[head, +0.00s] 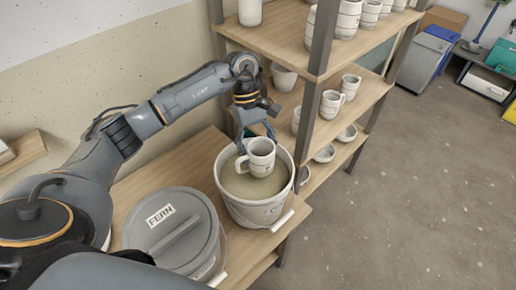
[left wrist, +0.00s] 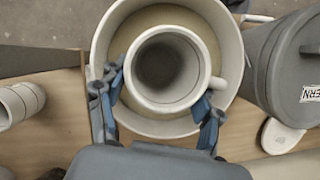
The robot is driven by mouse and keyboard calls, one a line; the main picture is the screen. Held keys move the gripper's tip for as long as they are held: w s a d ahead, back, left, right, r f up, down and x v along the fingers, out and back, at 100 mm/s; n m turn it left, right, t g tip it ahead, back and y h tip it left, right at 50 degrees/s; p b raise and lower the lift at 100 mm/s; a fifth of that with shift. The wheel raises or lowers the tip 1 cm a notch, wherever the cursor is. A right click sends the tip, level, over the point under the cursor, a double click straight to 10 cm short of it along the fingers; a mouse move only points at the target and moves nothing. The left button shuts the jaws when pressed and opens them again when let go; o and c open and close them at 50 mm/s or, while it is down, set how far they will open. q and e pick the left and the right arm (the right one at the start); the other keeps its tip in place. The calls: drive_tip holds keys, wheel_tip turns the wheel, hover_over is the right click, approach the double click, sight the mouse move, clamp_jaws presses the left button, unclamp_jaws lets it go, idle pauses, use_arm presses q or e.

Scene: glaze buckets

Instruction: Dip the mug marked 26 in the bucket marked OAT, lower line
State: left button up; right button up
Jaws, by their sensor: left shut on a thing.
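A pale mug (head: 260,158) with dark lines around it is upright over the open bucket (head: 255,212), its opening up. My left gripper (head: 256,137) is shut on the mug; in the left wrist view its fingers (left wrist: 162,100) lie on both sides of the mug (left wrist: 168,68). The bucket holds beige-green glaze (head: 238,182). Whether the mug's base touches the glaze is hard to tell. I cannot read a number on the mug or a name on this bucket. My right gripper is not in view.
A grey lidded bucket marked FERN (head: 176,232) stands left of the open bucket on the wooden bench (head: 204,160). A shelf unit (head: 280,37) with several mugs and bowls stands close behind and to the right.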

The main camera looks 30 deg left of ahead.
use_arm(q)
wheel_tip(320, 180, up, 8)
drive_tip(key=p, duration=0.3)
drive_tip(key=shift+f, duration=0.15)
drive_tip(key=shift+d, duration=0.1)
idle(0.5)
